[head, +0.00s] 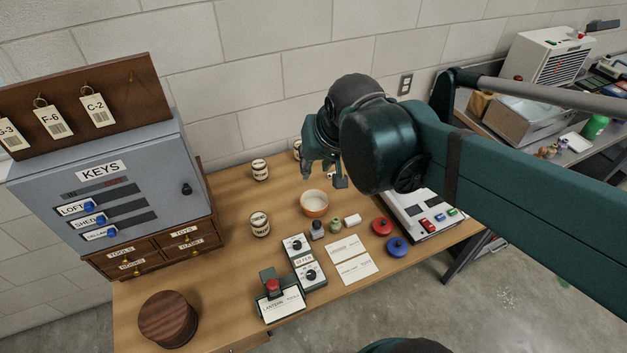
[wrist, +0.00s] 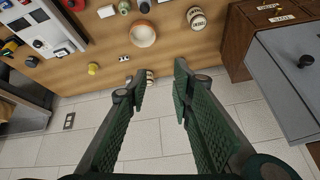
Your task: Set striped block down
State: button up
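My gripper (head: 323,178) hangs above the back of the wooden table, near the wall. In the wrist view its two fingers (wrist: 160,85) stand apart, with no held thing visible between them. A small black-and-white piece (wrist: 124,58) lies on the table near the left finger in the wrist view; it may be the striped block, but it is too small to tell. A cream canister with dark bands (wrist: 150,77) shows partly behind the left finger, down on the table. An orange-rimmed bowl (head: 314,204) stands below my gripper.
Two cream canisters (head: 260,168) (head: 259,223) stand left of the bowl. A grey key cabinet (head: 105,185) bounds the left. A red knob (head: 382,227), a blue knob (head: 397,247) and cards (head: 347,249) lie in front. A round wooden box (head: 168,318) is at front left.

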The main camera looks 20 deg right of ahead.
jog(key=s+a+f+n+t, duration=0.1)
jog(key=s+a+n, duration=0.1)
jog(key=s, duration=0.4)
jog(key=shift+s+a+n, duration=0.2)
jog(key=shift+n, duration=0.3)
